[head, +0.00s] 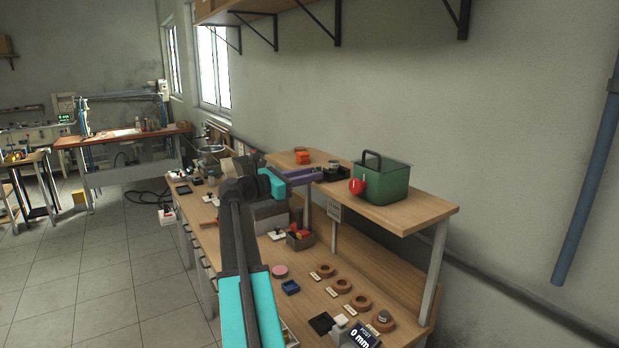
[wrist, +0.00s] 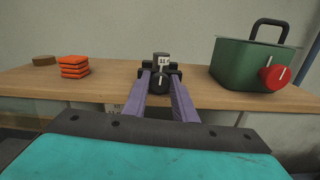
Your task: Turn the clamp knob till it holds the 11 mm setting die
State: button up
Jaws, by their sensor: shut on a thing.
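The clamp (wrist: 161,66) is a small black device on the raised wooden shelf. It also shows in the head view (head: 336,170). Its dark round knob (wrist: 159,84) faces me and bears a white pointer line. A block with a white label (wrist: 164,61), seemingly reading 11, sits in the clamp just above the knob. My gripper (wrist: 159,80) has purple fingers, one on each side of the knob, and is shut on it. In the head view my gripper (head: 318,175) reaches the shelf's front edge. Any gap between the clamp's jaws and the die is too small to tell.
A green box (head: 382,178) with a red knob (head: 356,187) stands right of the clamp. Orange pads (wrist: 74,67) are stacked to the left. Below, the bench holds several brown rings (head: 341,286) and a display (head: 362,336) reading 0 mm.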

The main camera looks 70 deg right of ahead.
jog(key=shift+s+m+b, duration=0.1)
jog(key=shift+m+b, duration=1)
jog(key=shift+m, duration=0.8)
jog(key=o, duration=1)
jog(key=shift+n+p, duration=0.45)
jog(key=shift+n, duration=0.05)
jog(key=w+a+n+b, duration=0.2)
jog(key=w+a+n, duration=0.2)
jog(key=w+a, duration=0.65)
jog(key=shift+w+a+f+n+t+h+p, duration=0.15)
jog(key=shift+w+a+f+n+t, duration=0.5)
jog(key=shift+w+a+f, duration=1.35)
jog(key=shift+w+a+f+n+t+h+p, duration=0.1)
jog(key=shift+w+a+f+n+t+h, duration=0.55)
jog(key=shift+f, duration=2.4)
jog(key=shift+w+a+f+n+t+y+p, duration=0.1)
jog(key=shift+w+a+f+n+t+y, duration=0.15)
jog(key=shift+w+a+f+n, duration=1.05)
